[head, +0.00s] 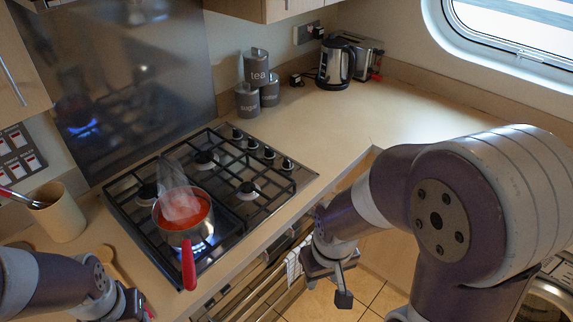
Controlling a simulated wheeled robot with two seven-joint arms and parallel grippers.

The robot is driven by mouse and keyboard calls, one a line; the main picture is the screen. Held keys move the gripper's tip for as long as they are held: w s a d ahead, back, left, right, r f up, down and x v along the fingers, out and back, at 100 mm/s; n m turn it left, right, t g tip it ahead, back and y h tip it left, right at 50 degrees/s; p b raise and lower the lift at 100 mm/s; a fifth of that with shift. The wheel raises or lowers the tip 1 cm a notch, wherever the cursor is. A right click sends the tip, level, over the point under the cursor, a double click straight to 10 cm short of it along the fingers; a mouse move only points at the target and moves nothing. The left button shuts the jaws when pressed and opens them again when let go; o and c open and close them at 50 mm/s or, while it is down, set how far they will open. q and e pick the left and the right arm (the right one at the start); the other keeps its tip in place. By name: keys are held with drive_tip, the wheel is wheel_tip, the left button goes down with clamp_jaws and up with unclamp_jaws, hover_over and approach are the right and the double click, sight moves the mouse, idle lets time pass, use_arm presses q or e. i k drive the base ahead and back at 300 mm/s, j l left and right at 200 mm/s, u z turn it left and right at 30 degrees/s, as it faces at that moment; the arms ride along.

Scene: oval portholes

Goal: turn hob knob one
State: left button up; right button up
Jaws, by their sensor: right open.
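The black gas hob (285,199) is set in the wooden worktop, and several small dark knobs stand in a row along its right side. The nearest knob (287,164) is at the row's front right end and the farthest knob (237,133) is at the back. No label shows which is knob one. My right gripper (332,284) is open and empty, below and in front of the worktop edge, apart from the knobs. My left gripper (136,305) is at the bottom left, near the worktop's front; its fingers are hardly visible.
Grey canisters (258,78) and a kettle (335,65) stand behind. A beige pot (58,215) is at left. The right worktop (345,120) is clear.

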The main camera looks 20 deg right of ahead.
sight(288, 164)
drive_tip(key=i+l+u, duration=0.1)
drive_tip(key=u, duration=0.3)
drive_tip(key=l+u, duration=0.55)
drive_tip(key=u, duration=0.2)
drive_tip(key=l+u, duration=0.15)
drive_tip(key=l, duration=0.7)
drive_tip(key=k+l+u, duration=0.15)
drive_tip(key=l, duration=0.7)
drive_tip(key=l+u, duration=0.15)
drive_tip(key=l, duration=0.7)
